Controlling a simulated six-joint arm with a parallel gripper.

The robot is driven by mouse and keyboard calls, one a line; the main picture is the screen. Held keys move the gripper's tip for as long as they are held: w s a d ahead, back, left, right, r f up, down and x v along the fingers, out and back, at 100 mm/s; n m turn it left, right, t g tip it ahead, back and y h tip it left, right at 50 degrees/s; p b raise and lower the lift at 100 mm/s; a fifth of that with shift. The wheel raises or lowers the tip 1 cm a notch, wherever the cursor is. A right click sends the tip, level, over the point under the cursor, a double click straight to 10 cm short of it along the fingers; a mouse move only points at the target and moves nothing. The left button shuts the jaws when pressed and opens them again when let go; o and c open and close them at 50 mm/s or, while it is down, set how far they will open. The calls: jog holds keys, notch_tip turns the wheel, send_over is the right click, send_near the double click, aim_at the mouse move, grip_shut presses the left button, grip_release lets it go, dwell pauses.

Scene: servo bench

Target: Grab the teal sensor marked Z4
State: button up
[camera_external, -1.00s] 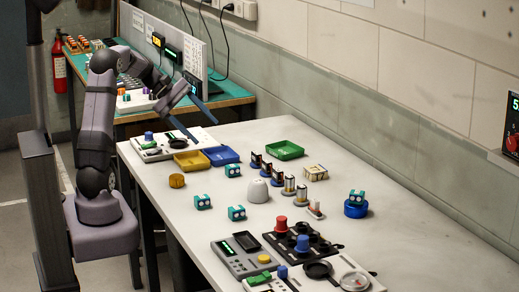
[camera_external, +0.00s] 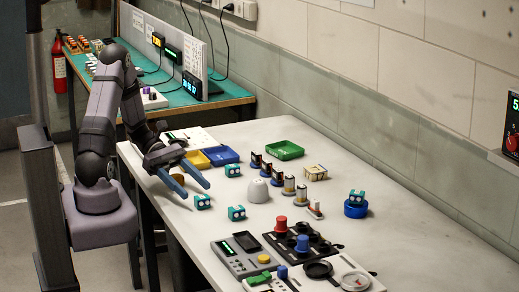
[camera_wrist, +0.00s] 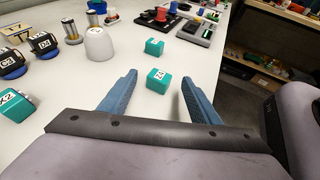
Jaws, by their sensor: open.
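My gripper (camera_external: 197,191) is open and empty above the left part of the table, fingers pointing forward and down. In the wrist view a teal sensor (camera_wrist: 157,83) sits on the table ahead, between the lines of my open fingers (camera_wrist: 159,75); its small white label looks like Z4 but is hard to read. This appears to be the teal sensor (camera_external: 203,202) just beyond my fingertips in the external view. Other teal sensors are one farther off (camera_wrist: 155,46), one at the left (camera_wrist: 14,108) labelled something like X2, and one on a blue round stand (camera_external: 357,195).
A white dome (camera_external: 258,190) stands beyond the sensors, near a row of small upright parts (camera_external: 290,186). Yellow, blue (camera_external: 221,155) and green (camera_external: 285,150) trays lie behind. Control panels (camera_external: 245,258) fill the front. The table between my fingers and the sensor is clear.

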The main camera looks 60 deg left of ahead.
aim_at(198, 197)
jog(key=shift+f+p+x, duration=0.2)
jog(key=shift+p+x, duration=0.25)
jog(key=shift+x, duration=2.15)
jog(key=shift+a, duration=0.1)
jog(key=shift+c, duration=0.6)
jog(key=c, duration=1)
